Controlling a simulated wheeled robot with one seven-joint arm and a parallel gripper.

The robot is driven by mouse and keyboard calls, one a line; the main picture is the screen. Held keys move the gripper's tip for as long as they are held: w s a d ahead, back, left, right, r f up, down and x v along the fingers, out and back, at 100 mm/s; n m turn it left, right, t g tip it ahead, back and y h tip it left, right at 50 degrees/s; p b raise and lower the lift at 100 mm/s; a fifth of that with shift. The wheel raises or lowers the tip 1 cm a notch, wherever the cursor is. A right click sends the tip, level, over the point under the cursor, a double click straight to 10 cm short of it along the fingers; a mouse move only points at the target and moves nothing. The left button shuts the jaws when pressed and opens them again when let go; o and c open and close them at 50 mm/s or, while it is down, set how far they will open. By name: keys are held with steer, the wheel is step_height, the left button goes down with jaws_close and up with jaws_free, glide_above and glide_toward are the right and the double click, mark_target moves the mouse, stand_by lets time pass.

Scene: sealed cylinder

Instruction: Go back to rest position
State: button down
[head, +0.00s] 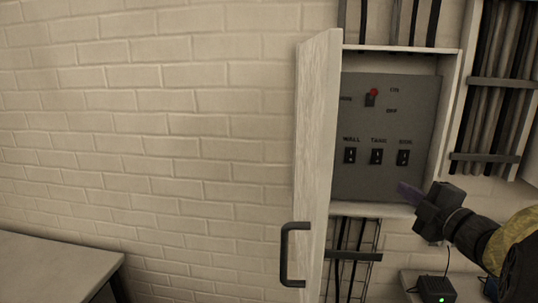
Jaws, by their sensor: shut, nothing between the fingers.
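My gripper (411,193) is at the lower right of the head view, its fingers pointing left, in front of the lower right corner of a grey switch panel (358,183). It is shut and holds nothing. The panel sits inside a white wall cabinet (449,95). Its white door (317,150) stands open on the left, with a black handle (286,255). A red light or knob (374,92) sits above a small switch near the top. A row of three black switches (377,156) lies below, under labels too small to read surely.
White brick wall (150,130) fills the left and is bare. A grey tabletop (55,265) is at the lower left. Dark cables in a rack (495,83) run at the right. A black box with a green light (437,289) is below my gripper.

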steer(key=a+f+m+g+h, duration=0.2)
steer(key=f+m+h, duration=0.2)
steer(key=f+m, duration=0.25)
steer(key=a+f+m+g+h, duration=0.2)
steer(key=f+m+g+h, duration=0.15)
steer(key=f+m, duration=0.35)
steer(key=s+a+f+m+g, duration=0.3)
steer(key=s+a+f+g, duration=0.1)
steer(key=s+f, duration=0.3)
steer(key=s+a+f+m+g+y, duration=0.1)
steer(key=s+a+f+m+g, duration=0.2)
steer(key=s, duration=0.7)
steer(key=a+f+g, duration=0.2)
steer(key=a+f, duration=0.2)
steer(key=f, duration=0.1)
steer(key=shift+s+f, duration=0.25)
steer(key=shift+s, duration=0.1)
